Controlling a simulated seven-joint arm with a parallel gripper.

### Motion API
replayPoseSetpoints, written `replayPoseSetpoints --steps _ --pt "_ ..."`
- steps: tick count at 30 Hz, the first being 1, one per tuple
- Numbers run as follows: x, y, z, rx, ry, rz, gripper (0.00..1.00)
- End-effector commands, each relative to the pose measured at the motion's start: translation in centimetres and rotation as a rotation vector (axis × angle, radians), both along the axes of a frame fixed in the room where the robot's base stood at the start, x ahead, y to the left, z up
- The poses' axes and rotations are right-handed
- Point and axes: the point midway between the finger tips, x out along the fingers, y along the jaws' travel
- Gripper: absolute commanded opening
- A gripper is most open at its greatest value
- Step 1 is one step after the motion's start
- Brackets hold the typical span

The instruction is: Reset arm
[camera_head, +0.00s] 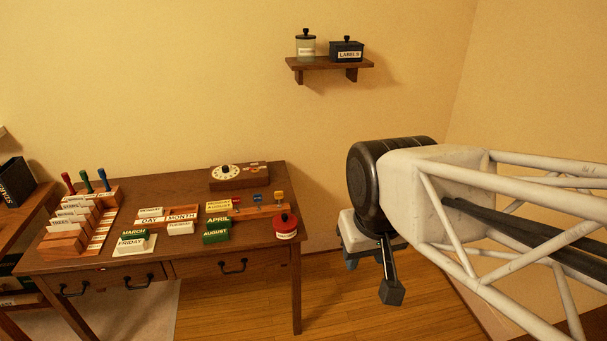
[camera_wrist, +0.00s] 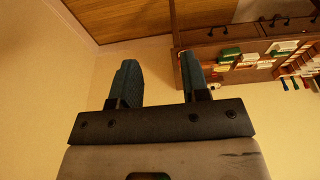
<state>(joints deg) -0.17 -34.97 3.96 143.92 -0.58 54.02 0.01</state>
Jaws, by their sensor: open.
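My gripper shows in the wrist view (camera_wrist: 160,84) with its two dark teal fingers apart and nothing between them. In the head view my arm reaches in from the right and ends beside the desk's right end, apart from it. The gripper's fingers are mostly hidden there behind my own wrist. The wooden desk (camera_head: 190,188) stands left of my arm and also shows upside down at the upper right of the wrist view (camera_wrist: 187,62).
A wall shelf (camera_head: 330,64) bears a jar (camera_head: 306,45) and a LABELS box (camera_head: 346,50). The floor (camera_head: 350,300) right of the desk is clear.

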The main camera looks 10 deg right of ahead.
Motion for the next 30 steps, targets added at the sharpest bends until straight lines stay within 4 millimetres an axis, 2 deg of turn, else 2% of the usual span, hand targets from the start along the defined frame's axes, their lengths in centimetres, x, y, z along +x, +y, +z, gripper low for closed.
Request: replayPoseSetpoints --steps 6,30 --pt "-1.27 -0.34 -0.59 0.003 -0.004 -0.028 0.42" --pt "-1.25 -0.33 -0.56 0.003 -0.004 -0.028 0.42"
